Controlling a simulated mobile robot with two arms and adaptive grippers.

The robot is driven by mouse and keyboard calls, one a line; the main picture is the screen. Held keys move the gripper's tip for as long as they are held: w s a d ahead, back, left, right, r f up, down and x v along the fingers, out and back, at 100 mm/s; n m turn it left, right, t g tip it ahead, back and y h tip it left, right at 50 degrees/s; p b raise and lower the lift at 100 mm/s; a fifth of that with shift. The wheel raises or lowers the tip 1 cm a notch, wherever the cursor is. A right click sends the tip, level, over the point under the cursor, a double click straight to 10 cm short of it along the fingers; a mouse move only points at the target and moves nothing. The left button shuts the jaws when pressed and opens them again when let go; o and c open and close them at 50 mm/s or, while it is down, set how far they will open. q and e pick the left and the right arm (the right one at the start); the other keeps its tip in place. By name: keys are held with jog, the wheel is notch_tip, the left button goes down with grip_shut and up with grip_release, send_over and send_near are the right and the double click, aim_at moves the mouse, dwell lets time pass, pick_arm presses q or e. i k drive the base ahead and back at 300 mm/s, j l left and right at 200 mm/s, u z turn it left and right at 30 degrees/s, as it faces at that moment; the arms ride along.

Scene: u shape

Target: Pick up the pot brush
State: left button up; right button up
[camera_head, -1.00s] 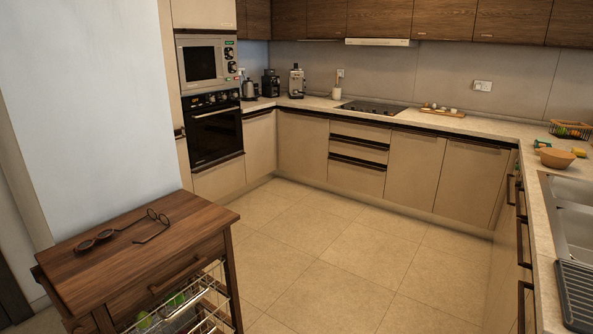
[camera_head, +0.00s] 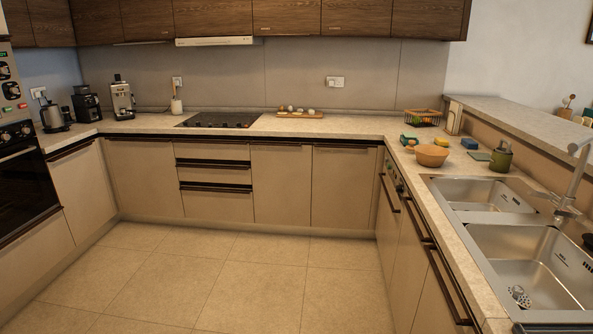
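No gripper of mine is in view. A small green and tan item (camera_head: 407,140) lies on the right counter just behind a wooden bowl (camera_head: 432,155). It may be the pot brush, but it is too small to tell for sure. The bowl partly overlaps the area in front of it.
The double sink (camera_head: 525,260) and faucet (camera_head: 574,185) are at the right. Open floor (camera_head: 220,275) lies ahead, bounded by cabinets.

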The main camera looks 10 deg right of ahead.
aim_at(410, 149)
jog(key=i+z, duration=0.15)
jog(key=i, duration=0.9)
jog(key=i+j+z, duration=0.2)
jog(key=i, duration=0.85)
